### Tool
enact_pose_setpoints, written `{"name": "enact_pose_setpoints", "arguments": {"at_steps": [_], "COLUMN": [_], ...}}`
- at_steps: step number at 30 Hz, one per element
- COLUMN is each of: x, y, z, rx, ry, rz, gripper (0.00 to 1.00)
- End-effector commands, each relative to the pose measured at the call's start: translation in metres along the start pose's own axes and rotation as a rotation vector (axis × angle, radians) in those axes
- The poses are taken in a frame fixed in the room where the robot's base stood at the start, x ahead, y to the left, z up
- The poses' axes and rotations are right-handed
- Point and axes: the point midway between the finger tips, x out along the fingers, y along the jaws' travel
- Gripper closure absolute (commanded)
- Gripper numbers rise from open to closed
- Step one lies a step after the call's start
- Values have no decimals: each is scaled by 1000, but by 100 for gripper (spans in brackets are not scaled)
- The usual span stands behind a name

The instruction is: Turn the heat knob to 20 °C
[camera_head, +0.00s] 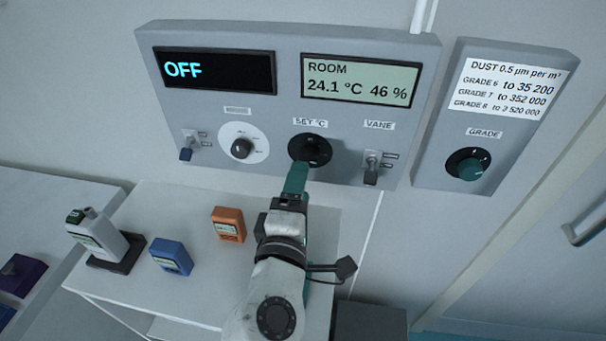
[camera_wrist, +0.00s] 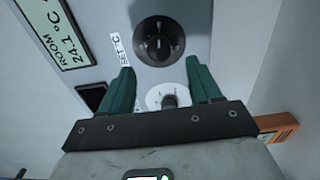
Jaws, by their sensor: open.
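The heat knob (camera_head: 310,150) is a round black dial under the "SET °C" label on the grey wall panel (camera_head: 225,115). In the wrist view the knob (camera_wrist: 159,41) is in full view just beyond the fingertips, its grip bar upright in that picture. Its scale is too small to read. My gripper (camera_head: 297,175) points up at the panel just below the knob and overlaps its lower edge in the head view. In the wrist view my gripper (camera_wrist: 158,68) has its two green fingers apart, with nothing between them. Whether a finger touches the knob cannot be told.
A white dial (camera_head: 242,146) sits left of the knob and a vane switch (camera_head: 372,168) right of it. One display (camera_head: 215,71) reads OFF; the room display (camera_head: 360,81) reads 24.1 °C, 46 %. Orange (camera_head: 229,224) and blue (camera_head: 170,256) devices stand on the table below.

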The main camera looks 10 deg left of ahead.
Motion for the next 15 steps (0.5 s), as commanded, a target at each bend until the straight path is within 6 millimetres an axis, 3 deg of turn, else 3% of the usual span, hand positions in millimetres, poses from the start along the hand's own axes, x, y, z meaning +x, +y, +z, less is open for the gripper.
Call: {"name": "enact_pose_setpoints", "arguments": {"at_steps": [6, 15], "x": [-38, -54], "y": [-2, 0], "z": [-1, 0], "rx": [0, -2], "ry": [2, 0], "rz": [0, 0], "gripper": [37, 37]}}
